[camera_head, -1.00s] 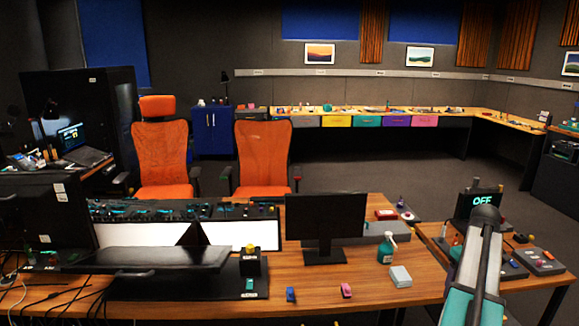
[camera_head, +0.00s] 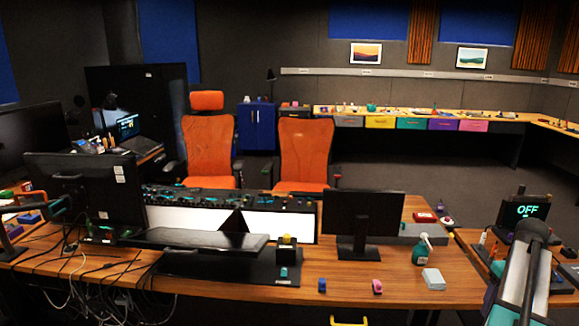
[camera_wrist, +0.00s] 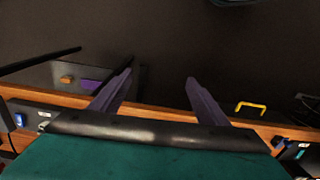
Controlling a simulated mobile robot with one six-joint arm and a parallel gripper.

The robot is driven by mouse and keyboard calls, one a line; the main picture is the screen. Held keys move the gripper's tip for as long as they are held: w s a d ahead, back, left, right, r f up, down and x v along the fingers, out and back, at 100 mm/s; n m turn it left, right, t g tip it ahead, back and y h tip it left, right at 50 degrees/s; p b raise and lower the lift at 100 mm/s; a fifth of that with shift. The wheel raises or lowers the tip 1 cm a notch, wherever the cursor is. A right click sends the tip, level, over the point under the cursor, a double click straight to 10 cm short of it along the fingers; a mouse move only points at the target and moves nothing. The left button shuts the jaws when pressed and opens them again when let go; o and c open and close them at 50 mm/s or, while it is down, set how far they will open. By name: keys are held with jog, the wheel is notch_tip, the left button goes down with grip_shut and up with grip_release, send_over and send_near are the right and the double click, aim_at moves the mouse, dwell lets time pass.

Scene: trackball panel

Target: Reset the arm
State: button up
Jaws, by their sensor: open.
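My gripper (camera_wrist: 155,95) shows in the wrist view with its two purple fingers spread wide apart. Nothing is between the fingers. Beyond them is a dark grey surface, and a wooden edge (camera_wrist: 160,113) runs behind the fingers. The gripper itself does not show in the head view.
The wooden desk (camera_head: 390,285) holds a monitor (camera_head: 362,215), a trackball unit (camera_head: 287,250), a green bottle (camera_head: 422,250) and small coloured items. Two orange chairs (camera_head: 208,150) stand behind it. A yellow handle (camera_wrist: 251,108) shows in the wrist view. Dark floor lies beyond the desk.

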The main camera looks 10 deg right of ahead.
jog(key=w+a+f+n+g+y, duration=0.15)
jog(key=w+a+f, duration=0.35)
jog(key=a+f, duration=0.5)
jog(key=w+a+f+n+g, duration=0.1)
jog(key=w+a+f+n, duration=0.2)
jog(key=w+a+f, duration=0.7)
jog(key=s+a+f+n+g, duration=0.1)
jog(key=s+a+f, duration=0.2)
jog(key=a, duration=0.4)
jog(key=s+a+f+g, duration=0.1)
jog(key=s+a+f, duration=0.25)
jog(key=a, duration=0.35)
jog(key=s+a+f+n+g, duration=0.1)
jog(key=s+a+f, duration=0.3)
jog(key=a+f, duration=0.3)
jog(key=s+a+f+n+g, duration=0.1)
jog(key=s+a+f, duration=0.4)
jog(key=a, duration=0.3)
jog(key=s+a+f+m, duration=0.2)
jog(key=s+a+f, duration=0.1)
jog(key=s, duration=0.3)
jog(key=s+a+f+m+h, duration=0.1)
jog(key=s+a+f+m, duration=0.1)
jog(key=s+a+f, duration=0.2)
jog(key=shift+s+a+t, duration=0.35)
jog(key=shift+s+t, duration=0.1)
jog(key=shift+s, duration=1.35)
